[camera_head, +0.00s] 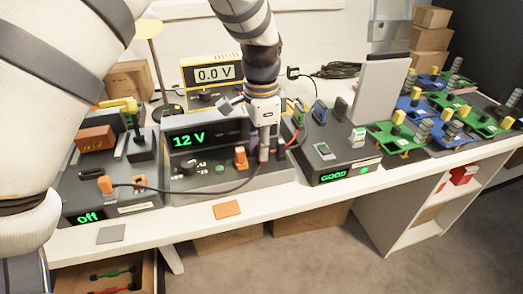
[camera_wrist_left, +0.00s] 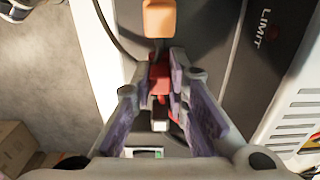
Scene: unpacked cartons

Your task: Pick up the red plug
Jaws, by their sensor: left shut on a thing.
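The red plug (camera_wrist_left: 159,78) shows in the left wrist view, between the two fingers of my left gripper (camera_wrist_left: 164,92). The fingers are closed on its sides. A metal-ended part shows below it in that view. In the head view my left gripper (camera_head: 270,154) points down at the right front of the grey 12 V power supply (camera_head: 205,176). There the plug is mostly hidden by the fingers. I cannot tell whether the plug is still seated or clear of the unit. My right gripper is not in view.
An orange plug (camera_head: 240,157) with a black cable sits just left of my gripper. The tester reading GOOD (camera_head: 338,160) stands close on the right. The unit reading off (camera_head: 100,205) is at left. Green and blue boards (camera_head: 390,135) fill the right end.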

